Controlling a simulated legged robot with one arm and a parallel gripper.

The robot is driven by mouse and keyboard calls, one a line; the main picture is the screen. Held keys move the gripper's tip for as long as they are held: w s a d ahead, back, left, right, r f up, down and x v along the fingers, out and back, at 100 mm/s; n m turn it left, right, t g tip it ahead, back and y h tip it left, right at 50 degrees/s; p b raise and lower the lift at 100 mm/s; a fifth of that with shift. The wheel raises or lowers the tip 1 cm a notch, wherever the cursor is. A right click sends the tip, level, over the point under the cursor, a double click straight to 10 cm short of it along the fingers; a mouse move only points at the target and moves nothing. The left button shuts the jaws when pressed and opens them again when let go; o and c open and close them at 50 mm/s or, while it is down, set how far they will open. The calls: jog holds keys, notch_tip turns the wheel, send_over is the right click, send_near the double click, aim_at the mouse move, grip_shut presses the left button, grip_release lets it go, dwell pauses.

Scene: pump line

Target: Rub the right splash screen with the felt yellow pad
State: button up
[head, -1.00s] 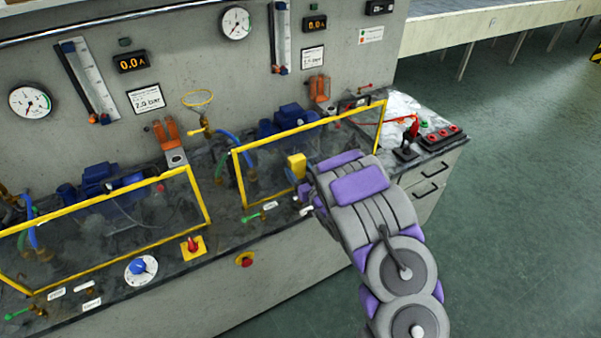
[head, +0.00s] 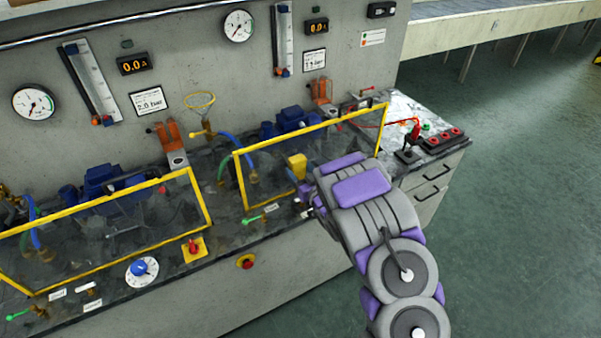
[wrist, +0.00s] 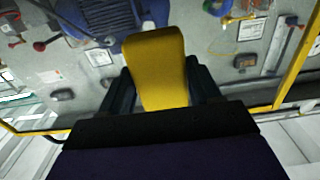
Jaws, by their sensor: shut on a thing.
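The right splash screen (head: 263,171) is a clear pane in a yellow frame, standing along the front of the bench. The yellow pad (head: 297,166) shows at its lower middle part, right by the pane. In the wrist view the pad (wrist: 156,70) sits between the two dark fingers of my gripper (wrist: 158,90), which is shut on it. In the head view my arm hides most of the gripper and the right part of the screen's lower edge. I cannot tell whether the pad touches the pane.
The left splash screen (head: 110,228) stands to the left. A blue pump (head: 293,119) is behind the right screen. Open floor lies right.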

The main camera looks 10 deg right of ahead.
aim_at(322, 153)
jog(key=shift+w+a, duration=0.1)
jog(key=shift+w, duration=0.25)
jog(key=shift+w+d+r, duration=0.1)
jog(key=shift+w+d, duration=0.25)
jog(key=shift+d, duration=0.7)
jog(key=shift+w+d+f, duration=0.1)
jog(key=shift+w+d, duration=0.2)
jog(key=shift+d, duration=0.8)
jog(key=shift+w+d+r, duration=0.1)
jog(key=shift+w+d, duration=0.25)
jog(key=shift+d, duration=0.7)
jog(key=shift+w+d+p, duration=0.15)
jog(key=shift+w+d, duration=0.05)
jog(key=shift+d, duration=0.5)
jog(key=shift+w+d+p, duration=0.15)
jog(key=shift+w+d, duration=0.1)
jog(key=shift+d, duration=0.45)
jog(key=shift+w+d+p, duration=0.15)
jog(key=shift+w+d, duration=0.05)
jog(key=shift+d, duration=0.5)
